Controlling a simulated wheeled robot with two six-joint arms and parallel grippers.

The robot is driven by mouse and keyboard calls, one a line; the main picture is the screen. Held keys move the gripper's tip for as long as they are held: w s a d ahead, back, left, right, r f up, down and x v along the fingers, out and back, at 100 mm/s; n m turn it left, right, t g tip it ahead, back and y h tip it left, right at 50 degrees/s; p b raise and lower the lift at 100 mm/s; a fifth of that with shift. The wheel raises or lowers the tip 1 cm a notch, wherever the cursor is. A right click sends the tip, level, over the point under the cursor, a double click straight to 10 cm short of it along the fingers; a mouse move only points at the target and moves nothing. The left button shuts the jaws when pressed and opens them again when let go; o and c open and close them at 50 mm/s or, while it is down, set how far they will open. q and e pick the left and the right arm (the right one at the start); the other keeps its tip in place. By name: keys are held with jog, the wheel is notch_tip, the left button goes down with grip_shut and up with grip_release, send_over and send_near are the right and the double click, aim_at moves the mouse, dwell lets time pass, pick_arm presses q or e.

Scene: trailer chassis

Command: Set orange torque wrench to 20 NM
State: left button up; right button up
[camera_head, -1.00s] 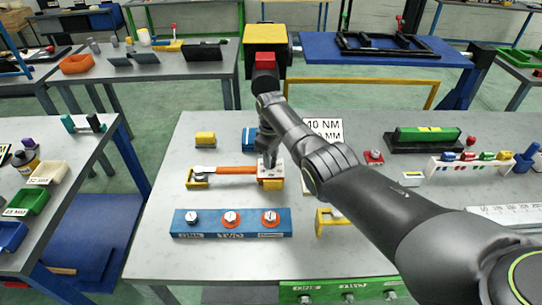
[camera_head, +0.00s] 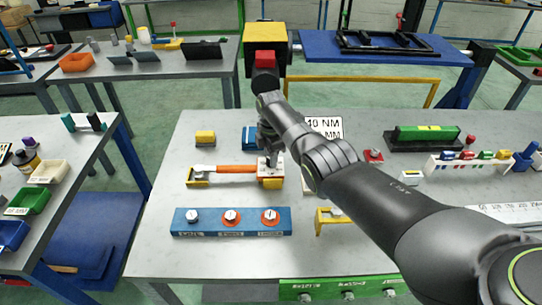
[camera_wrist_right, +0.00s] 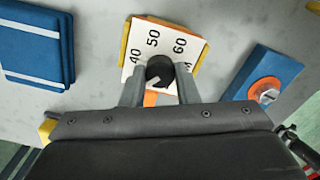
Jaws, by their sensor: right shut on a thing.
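The orange torque wrench (camera_head: 236,169) lies across yellow supports on the grey table, left of centre in the head view. At its right end is a white dial plate; the right wrist view shows this plate (camera_wrist_right: 152,42) with the numbers 40, 50 and 60. A dark round knob (camera_wrist_right: 160,69) with a short pale mark sits on the plate. My right gripper (camera_head: 269,156) is over that end from above, and its fingers (camera_wrist_right: 159,84) are shut on the knob from both sides. The fingers and knob hide the other numbers, and the setting cannot be read. My left gripper is not in view.
A blue block (camera_head: 181,224) with several dials stands in front of the wrench. A yellow block (camera_head: 205,137) and a blue block (camera_head: 249,138) lie behind the wrench. The table's left front is clear.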

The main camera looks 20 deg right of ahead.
jog(key=n, duration=1.3)
jog(key=shift+n, duration=0.4)
dwell(0.3)
jog(key=o, duration=1)
jog(key=shift+r, duration=0.55)
notch_tip(320, 180, up, 16)
jog(key=shift+r+b, duration=0.25)
jog(key=shift+b, duration=0.85)
